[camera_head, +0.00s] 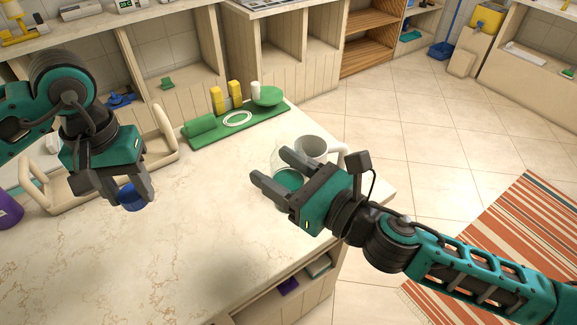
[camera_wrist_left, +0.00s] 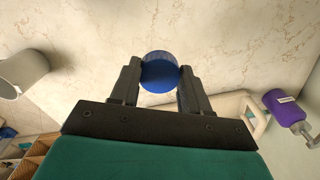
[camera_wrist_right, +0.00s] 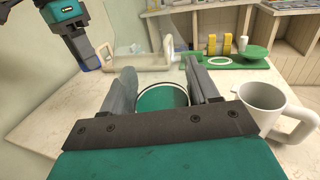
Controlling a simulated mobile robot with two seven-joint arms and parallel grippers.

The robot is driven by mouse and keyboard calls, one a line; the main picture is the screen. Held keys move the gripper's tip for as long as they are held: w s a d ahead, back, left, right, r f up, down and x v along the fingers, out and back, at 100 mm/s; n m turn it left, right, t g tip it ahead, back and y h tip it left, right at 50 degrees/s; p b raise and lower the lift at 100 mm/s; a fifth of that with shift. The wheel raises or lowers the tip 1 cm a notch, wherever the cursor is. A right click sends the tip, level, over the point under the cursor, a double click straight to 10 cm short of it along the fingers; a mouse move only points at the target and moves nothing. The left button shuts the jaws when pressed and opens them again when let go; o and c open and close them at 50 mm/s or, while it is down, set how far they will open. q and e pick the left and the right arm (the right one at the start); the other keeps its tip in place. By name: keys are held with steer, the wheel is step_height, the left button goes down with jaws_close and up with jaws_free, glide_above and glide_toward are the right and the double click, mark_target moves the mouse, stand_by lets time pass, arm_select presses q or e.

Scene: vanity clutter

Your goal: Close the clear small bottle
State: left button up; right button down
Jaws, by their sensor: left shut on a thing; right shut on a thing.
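My left gripper (camera_head: 125,195) is shut on a blue round cap (camera_head: 132,197) and holds it above the counter, to the left of the bottle. The cap also shows between the fingertips in the left wrist view (camera_wrist_left: 160,73). My right gripper (camera_head: 270,167) is shut on the clear small bottle (camera_head: 277,158), at the counter's right side. In the right wrist view the bottle (camera_wrist_right: 162,86) stands between the fingers; a green disc shows through or inside it. No cap is seen on the bottle. Its lower part is hidden by my right gripper.
A white mug (camera_head: 313,147) stands right beside the bottle, close to the counter's right edge. A green tray (camera_head: 215,137) with green and yellow items lies at the back. A beige wooden tray (camera_head: 85,195) and a purple bottle (camera_head: 8,211) are at the left. The counter's middle is clear.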

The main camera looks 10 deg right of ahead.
arm_select(q)
steer(key=w+d+r+n, duration=0.2)
steer(key=d+r+n, duration=0.5)
steer(key=d, duration=0.5)
step_height(320, 180, up, 10)
steer(key=n, duration=0.6)
glide_above(291, 139)
steer(key=shift+w+a+r, duration=0.15)
steer(key=shift+a+r, duration=0.05)
steer(key=shift+a, duration=0.05)
steer(key=shift+s+d+r+n, duration=0.2)
steer(key=shift+d+n, duration=0.1)
steer(key=shift+n, duration=0.2)
steer(key=shift+f, duration=0.15)
steer(key=shift+f, duration=1.9)
steer(key=shift+f, duration=0.9)
